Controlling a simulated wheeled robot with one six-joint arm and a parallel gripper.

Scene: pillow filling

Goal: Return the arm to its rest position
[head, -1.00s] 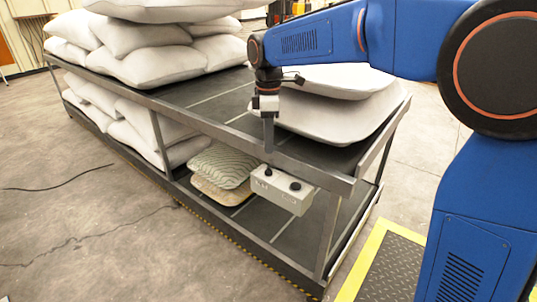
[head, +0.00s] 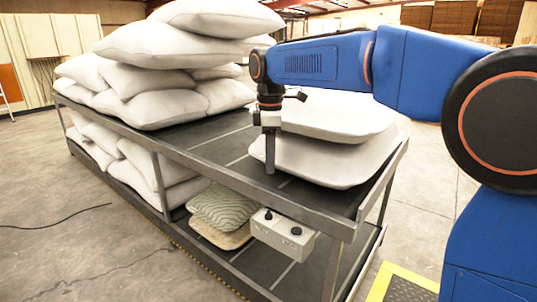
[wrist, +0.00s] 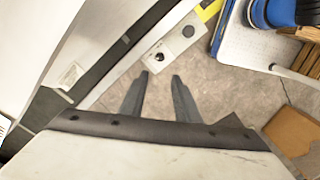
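My arm is bent in the head view, its blue forearm reaching left above the two-tier metal rack (head: 225,168). My gripper (head: 270,170) hangs downward near the rack's front rail, just left of two stacked white pillows (head: 320,160). In the head view its fingers overlap and look like one bar. In the wrist view my gripper (wrist: 161,76) shows two dark fingers parted, with only floor between them. Nothing is held. Whether the fingertips touch the rack cannot be told.
A grey control box (head: 282,234) with dark knobs is fixed below the upper front rail; it also shows in the wrist view (wrist: 170,45). More white pillows (head: 150,85) are piled on the left. Patterned pillows (head: 222,208) lie on the lower shelf. The floor in front is mostly clear.

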